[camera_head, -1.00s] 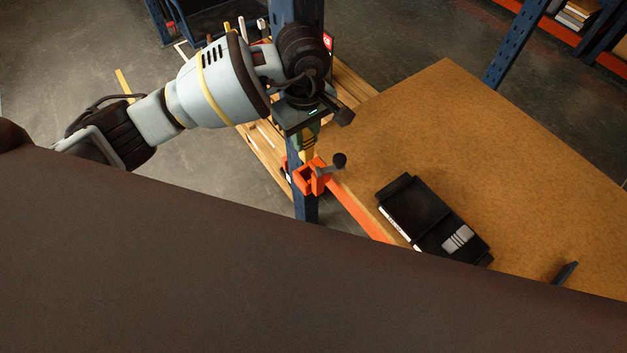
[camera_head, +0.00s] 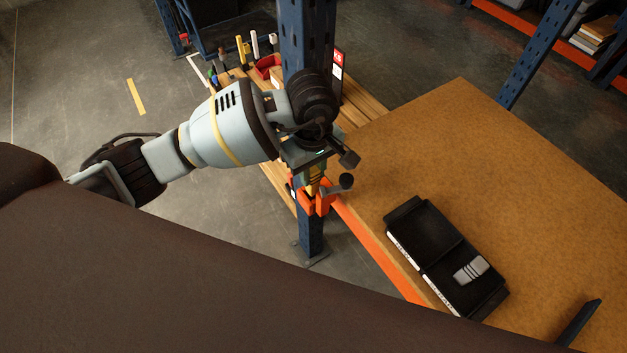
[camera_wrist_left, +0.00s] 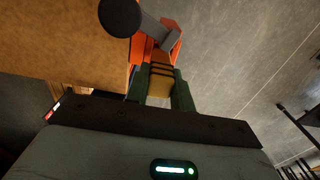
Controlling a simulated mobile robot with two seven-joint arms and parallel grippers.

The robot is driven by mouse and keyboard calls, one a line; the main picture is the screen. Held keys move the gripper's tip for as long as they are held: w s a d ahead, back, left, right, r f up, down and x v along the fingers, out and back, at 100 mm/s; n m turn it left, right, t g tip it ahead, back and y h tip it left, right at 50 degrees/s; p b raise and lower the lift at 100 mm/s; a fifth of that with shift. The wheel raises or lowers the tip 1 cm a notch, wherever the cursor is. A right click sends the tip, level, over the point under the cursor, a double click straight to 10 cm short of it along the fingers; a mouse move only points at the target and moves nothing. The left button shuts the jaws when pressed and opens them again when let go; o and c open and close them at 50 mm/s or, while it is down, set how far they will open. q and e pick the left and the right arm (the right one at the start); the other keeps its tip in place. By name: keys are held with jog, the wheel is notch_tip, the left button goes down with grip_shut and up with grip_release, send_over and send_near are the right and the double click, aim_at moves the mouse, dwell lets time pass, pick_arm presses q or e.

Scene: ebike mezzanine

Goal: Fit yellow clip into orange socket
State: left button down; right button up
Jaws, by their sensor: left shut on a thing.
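The orange socket (camera_head: 323,205) is fixed at the edge of the wooden worktop, beside a blue upright. It has a lever with a dark ball knob (camera_head: 346,181). My left gripper (camera_head: 316,178) is shut on the yellow clip (camera_head: 314,188), just above the socket. In the left wrist view, the yellow clip (camera_wrist_left: 160,84), with dark bands, sits between the green fingers of my left gripper (camera_wrist_left: 160,98). Its far end meets or overlaps the orange socket (camera_wrist_left: 170,42); how deep it sits is hidden. My right gripper is not in view.
The wooden worktop (camera_head: 460,160) carries a black case (camera_head: 445,255) to the right of the socket. The blue upright (camera_head: 303,40) stands close behind my left wrist. A lower slatted bench with tools (camera_head: 255,50) is behind. The worktop's middle is clear.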

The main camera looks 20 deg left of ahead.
aim_at(313, 184)
pick_arm(q)
notch_tip(313, 184, down, 4)
jog(key=shift+s+r+b, duration=0.1)
jog(key=shift+s+b, duration=0.05)
jog(key=shift+b, duration=0.5)
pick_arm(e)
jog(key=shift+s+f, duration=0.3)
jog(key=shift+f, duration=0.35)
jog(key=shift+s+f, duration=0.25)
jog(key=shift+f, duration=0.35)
pick_arm(q)
jog(key=shift+f, duration=0.25)
jog(key=shift+f, duration=0.1)
jog(key=c, duration=1.3)
grip_release()
jog(key=shift+o, duration=0.5)
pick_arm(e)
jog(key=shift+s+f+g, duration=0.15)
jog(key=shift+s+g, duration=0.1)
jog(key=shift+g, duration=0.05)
